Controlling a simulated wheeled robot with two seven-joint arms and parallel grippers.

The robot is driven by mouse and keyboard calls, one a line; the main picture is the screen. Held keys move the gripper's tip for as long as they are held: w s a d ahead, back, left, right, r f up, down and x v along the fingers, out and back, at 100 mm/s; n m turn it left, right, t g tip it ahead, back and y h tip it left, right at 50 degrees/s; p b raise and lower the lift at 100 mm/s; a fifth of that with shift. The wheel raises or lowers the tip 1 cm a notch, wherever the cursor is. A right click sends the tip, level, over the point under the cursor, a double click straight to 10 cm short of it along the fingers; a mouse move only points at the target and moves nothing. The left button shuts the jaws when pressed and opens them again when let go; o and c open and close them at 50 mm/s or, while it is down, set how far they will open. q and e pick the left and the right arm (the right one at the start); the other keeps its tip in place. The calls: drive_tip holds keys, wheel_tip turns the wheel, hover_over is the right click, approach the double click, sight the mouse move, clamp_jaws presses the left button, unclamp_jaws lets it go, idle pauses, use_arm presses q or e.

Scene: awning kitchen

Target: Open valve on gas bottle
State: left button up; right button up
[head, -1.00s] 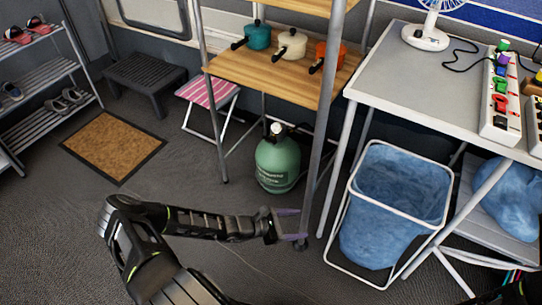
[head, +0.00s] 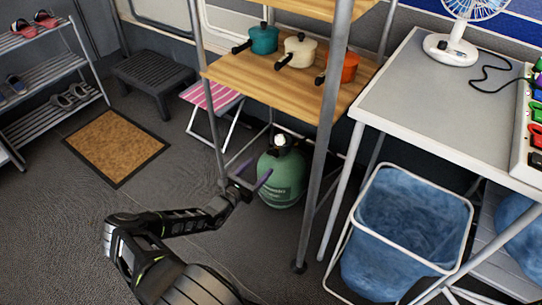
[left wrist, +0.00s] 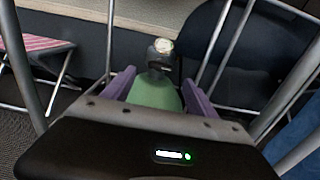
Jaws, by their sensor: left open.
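The green gas bottle (head: 283,178) stands upright on the floor under the wooden shelf. Its valve (head: 281,142), with a pale round top, sits at the top of the bottle. My left gripper (head: 250,177) is open and empty, just in front and to the left of the bottle, with its purple fingers pointing towards it. In the left wrist view the bottle (left wrist: 155,94) and its valve (left wrist: 160,55) appear between and beyond the two fingers of my left gripper (left wrist: 157,88). I cannot tell whether the fingers touch the bottle. My right gripper is not in view.
The metal shelf post (head: 322,150) stands right of the bottle. The wooden shelf (head: 255,78) above it carries several pots. A blue-lined bin (head: 405,225) stands at the right, and a pink striped stool (head: 212,97) behind left. The floor at left is mostly clear.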

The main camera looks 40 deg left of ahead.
sight(271, 155)
use_arm(q)
drive_tip(key=w+b, duration=0.2)
drive_tip(key=w, duration=0.5)
drive_tip(key=shift+w+a+b, duration=0.1)
drive_tip(key=shift+w+b, duration=0.3)
drive_tip(key=c, duration=1.4)
drive_tip(key=shift+o, duration=0.2)
